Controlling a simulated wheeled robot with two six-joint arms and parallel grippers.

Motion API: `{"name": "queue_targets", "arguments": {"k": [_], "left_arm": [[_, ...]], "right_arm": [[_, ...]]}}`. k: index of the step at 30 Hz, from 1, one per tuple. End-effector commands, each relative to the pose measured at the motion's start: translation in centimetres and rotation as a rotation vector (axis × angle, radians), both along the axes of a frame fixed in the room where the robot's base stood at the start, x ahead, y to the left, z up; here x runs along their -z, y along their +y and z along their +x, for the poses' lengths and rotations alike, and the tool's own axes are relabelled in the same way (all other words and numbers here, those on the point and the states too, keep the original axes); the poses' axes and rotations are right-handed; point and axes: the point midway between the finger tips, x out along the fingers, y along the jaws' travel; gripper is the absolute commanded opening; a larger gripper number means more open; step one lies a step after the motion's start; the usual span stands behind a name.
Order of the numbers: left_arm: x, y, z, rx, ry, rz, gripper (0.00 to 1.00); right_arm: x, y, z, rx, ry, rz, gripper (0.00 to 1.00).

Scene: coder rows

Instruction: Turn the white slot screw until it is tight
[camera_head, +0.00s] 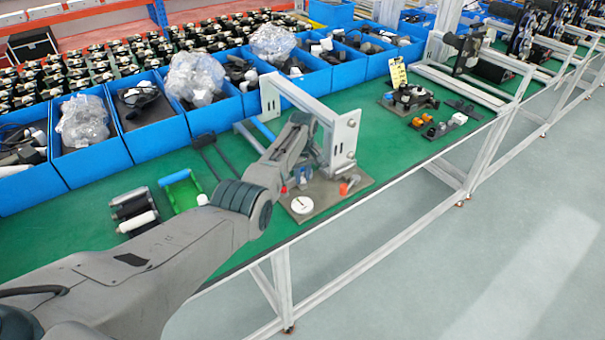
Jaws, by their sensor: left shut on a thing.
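The white slot screw (302,204) shows as a round white disc with a small dark mark. It lies at the front left of a brown plate (325,203) on the green bench. My left arm reaches in from the left over the bench. Its gripper (302,176) is low over the back left of the plate, just behind the white disc and apart from it in the picture. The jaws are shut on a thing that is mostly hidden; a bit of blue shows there. My right gripper is not in view.
A grey metal frame (345,139) stands on the plate beside my gripper. Blue bins (155,131) line the back. A green tray (180,190) lies left.

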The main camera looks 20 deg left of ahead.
Motion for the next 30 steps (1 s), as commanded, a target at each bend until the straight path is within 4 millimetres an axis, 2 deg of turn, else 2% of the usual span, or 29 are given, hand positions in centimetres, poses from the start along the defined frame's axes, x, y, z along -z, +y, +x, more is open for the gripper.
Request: {"name": "queue_targets", "arguments": {"k": [4, 12, 13, 16, 25, 30], "left_arm": [[-0.1, 0.0, 0.0, 0.064, 0.0, -0.001, 0.0], [-0.1, 0.0, 0.0, 0.069, -0.001, -0.001, 0.0], [-0.1, 0.0, 0.0, 0.069, -0.001, -0.001, 0.21], [-0.1, 0.0, 0.0, 0.068, -0.001, -0.001, 0.41], [-0.1, 0.0, 0.0, 0.067, -0.001, -0.001, 0.41], [-1.5, 0.0, 0.1, 0.067, -0.004, -0.001, 0.41]], "right_arm": [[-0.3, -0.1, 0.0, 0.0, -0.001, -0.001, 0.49], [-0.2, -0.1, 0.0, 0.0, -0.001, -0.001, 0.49], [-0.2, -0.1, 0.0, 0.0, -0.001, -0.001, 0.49], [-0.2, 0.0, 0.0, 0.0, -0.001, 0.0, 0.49], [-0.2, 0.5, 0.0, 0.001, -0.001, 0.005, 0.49], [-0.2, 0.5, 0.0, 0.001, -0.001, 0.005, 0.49]]}}
